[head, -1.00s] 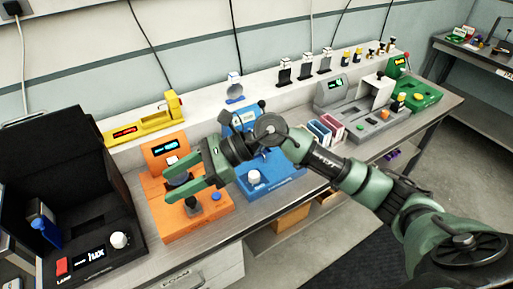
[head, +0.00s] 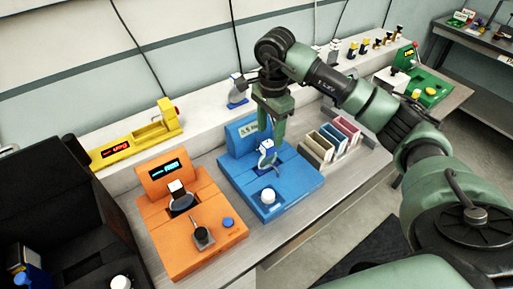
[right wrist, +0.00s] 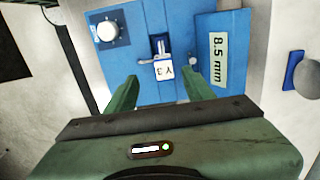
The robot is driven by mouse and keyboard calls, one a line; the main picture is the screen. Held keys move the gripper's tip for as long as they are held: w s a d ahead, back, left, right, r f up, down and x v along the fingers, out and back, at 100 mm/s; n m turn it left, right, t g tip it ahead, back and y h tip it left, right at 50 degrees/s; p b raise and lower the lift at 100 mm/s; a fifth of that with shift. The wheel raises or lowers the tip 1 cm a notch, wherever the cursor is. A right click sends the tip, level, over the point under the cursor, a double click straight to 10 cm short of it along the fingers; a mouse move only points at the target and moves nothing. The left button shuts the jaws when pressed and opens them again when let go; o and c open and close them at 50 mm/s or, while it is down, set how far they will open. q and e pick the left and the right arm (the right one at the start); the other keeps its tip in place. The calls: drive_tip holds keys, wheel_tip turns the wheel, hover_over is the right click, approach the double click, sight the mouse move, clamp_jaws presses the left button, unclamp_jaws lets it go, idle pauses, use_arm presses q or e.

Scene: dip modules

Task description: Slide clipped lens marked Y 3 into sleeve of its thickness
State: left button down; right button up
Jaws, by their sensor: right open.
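The clipped lens marked Y 3 (head: 267,147) stands in the blue gauge (head: 292,183). Its white clip with the upside-down "Y 3" label (right wrist: 164,70) shows in the right wrist view. The blue gauge's display (right wrist: 219,59) reads 8.5 mm there. My right gripper (head: 270,135) points down over the blue gauge. Its two green fingers (right wrist: 160,90) are open, one to each side of the clip, with gaps between. Upright sleeves in beige (head: 314,150), blue (head: 333,137) and pink (head: 347,128) stand right of the gauge. My left gripper is not in view.
A yellow gauge (head: 135,140) and a blue-clipped piece (head: 238,91) are on the back ledge. A green machine (head: 430,90) stands at the far right.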

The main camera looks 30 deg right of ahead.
sight(268, 143)
drive_tip(key=shift+w+d+f, duration=0.1)
drive_tip(key=shift+w+d, duration=0.05)
drive_tip(key=shift+w, duration=0.15)
drive_tip(key=shift+f, duration=0.3)
drive_tip(key=f+p, duration=0.3)
drive_tip(key=shift+s+f, duration=0.25)
drive_tip(key=shift+w+f+p, duration=0.15)
drive_tip(key=shift+f+p, duration=0.1)
drive_tip(key=shift+f, duration=0.4)
drive_tip(key=shift+w+f+p, duration=0.15)
drive_tip(key=shift+f+p, duration=0.05)
drive_tip(key=shift+f, duration=0.7)
clamp_jaws()
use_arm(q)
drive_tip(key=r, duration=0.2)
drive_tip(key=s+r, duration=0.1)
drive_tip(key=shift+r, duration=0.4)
